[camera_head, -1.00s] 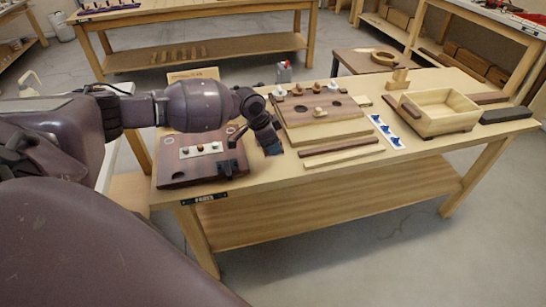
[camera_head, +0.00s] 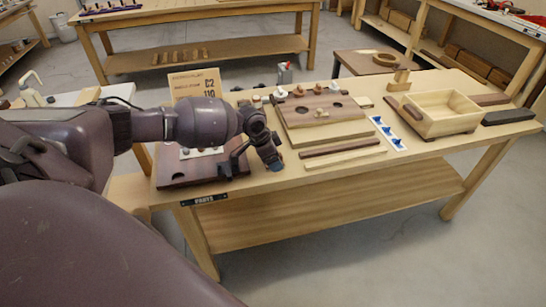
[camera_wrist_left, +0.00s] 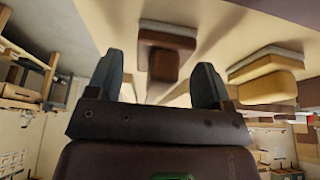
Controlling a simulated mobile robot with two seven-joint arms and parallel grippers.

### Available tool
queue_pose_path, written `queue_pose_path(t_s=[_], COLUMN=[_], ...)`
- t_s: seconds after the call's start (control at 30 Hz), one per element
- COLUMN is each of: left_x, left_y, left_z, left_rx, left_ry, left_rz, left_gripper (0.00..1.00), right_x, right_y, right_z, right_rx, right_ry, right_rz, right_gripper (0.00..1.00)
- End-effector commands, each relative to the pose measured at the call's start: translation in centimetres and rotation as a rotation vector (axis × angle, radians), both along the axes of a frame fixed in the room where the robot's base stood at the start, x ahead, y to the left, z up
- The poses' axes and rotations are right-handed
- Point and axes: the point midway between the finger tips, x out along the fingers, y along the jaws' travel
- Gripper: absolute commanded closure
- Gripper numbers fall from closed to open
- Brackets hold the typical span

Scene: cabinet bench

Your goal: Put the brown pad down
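My left gripper (camera_head: 272,160) is over the front left of the bench, beside the wooden board with round holes (camera_head: 325,133). In the left wrist view its two grey fingers (camera_wrist_left: 160,85) stand apart with a gap between them. A dark brown padlike piece (camera_wrist_left: 164,65) shows beyond that gap, touching neither finger. A tan piece (camera_wrist_left: 268,88) is right of it. I cannot tell for sure which piece is the brown pad. A long brown strip (camera_head: 340,147) lies in front of the board, beside a pale strip (camera_head: 345,159). My right gripper is not in view.
A dark brown panel (camera_head: 172,172) lies under my left forearm. A row of blue and white pieces (camera_head: 388,133), an open wooden box (camera_head: 440,112) and a black block (camera_head: 508,116) are to the right.

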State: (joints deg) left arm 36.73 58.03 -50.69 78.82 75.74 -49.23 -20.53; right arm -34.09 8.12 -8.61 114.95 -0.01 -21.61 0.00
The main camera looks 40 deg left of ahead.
Motion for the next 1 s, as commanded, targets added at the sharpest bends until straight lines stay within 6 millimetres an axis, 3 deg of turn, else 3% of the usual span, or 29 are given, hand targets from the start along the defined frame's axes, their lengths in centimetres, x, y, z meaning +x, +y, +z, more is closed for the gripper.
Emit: queue_pose_path(t_s=[0.37, 0.8, 1.0], left_x=[-0.1, -1.6, -2.4], left_y=[0.0, 1.6, 2.2], left_z=[-0.7, 7.2, 9.3], left_rx=[0.001, 0.001, 0.000], left_ry=[0.003, -0.002, -0.001], left_rz=[-0.001, -0.001, 0.000], left_gripper=[0.27, 0.27, 0.27], right_x=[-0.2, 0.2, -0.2], right_y=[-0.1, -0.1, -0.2], right_z=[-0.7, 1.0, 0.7], right_rx=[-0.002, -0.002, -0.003], right_ry=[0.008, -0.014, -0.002], right_rz=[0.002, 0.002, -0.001], right_gripper=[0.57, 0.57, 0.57])
